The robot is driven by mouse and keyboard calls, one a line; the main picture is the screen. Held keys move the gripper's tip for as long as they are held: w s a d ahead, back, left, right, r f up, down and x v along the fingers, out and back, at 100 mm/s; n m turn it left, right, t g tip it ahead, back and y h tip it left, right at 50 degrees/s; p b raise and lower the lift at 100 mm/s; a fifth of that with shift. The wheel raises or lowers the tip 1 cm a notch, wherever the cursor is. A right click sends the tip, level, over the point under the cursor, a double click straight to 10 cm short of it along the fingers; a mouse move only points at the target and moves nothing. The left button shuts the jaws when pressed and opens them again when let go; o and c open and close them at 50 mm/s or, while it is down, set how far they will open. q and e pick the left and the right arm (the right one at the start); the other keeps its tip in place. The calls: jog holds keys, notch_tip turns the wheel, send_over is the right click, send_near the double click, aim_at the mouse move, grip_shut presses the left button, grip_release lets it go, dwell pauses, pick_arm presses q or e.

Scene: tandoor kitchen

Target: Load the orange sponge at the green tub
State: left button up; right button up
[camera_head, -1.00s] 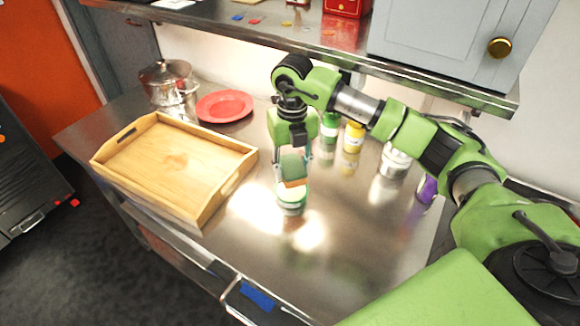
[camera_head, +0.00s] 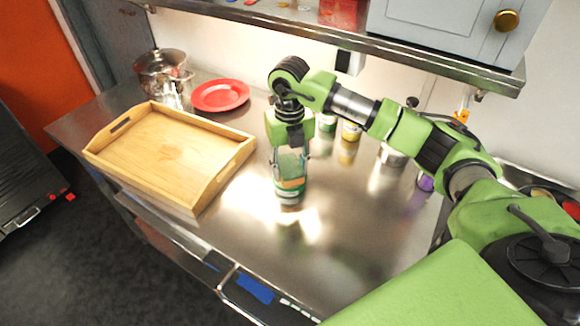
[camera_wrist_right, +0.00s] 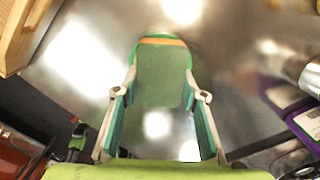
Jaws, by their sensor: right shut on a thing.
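The sponge (camera_head: 292,183) has an orange body and a dull green face. My right gripper (camera_head: 290,178) is shut on it, pointing down over the worktop. The small green tub (camera_head: 289,194) stands on the metal worktop directly below, its upper part overlapped by the sponge. In the right wrist view the sponge's green face (camera_wrist_right: 160,80) fills the space between the fingers, with an orange strip at its far end. A bright green rim curves around that end. I cannot tell how deep the sponge sits in the tub. My left gripper is not in view.
A wooden tray (camera_head: 205,203) stands left of the tub, with a red plate (camera_head: 220,95) and a metal pot (camera_head: 160,72) behind it. A yellow-labelled jar (camera_head: 351,131) and a purple item (camera_head: 426,182) stand at the right. The worktop in front is clear.

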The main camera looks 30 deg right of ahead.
aim_at(290, 168)
jog(key=shift+s+f+b, duration=0.1)
jog(key=shift+f+b, duration=0.4)
jog(key=shift+f, duration=0.1)
dwell(1.6)
jog(key=shift+r+p, duration=2.2)
jog(key=shift+r, duration=1.4)
jog(key=shift+f, duration=0.1)
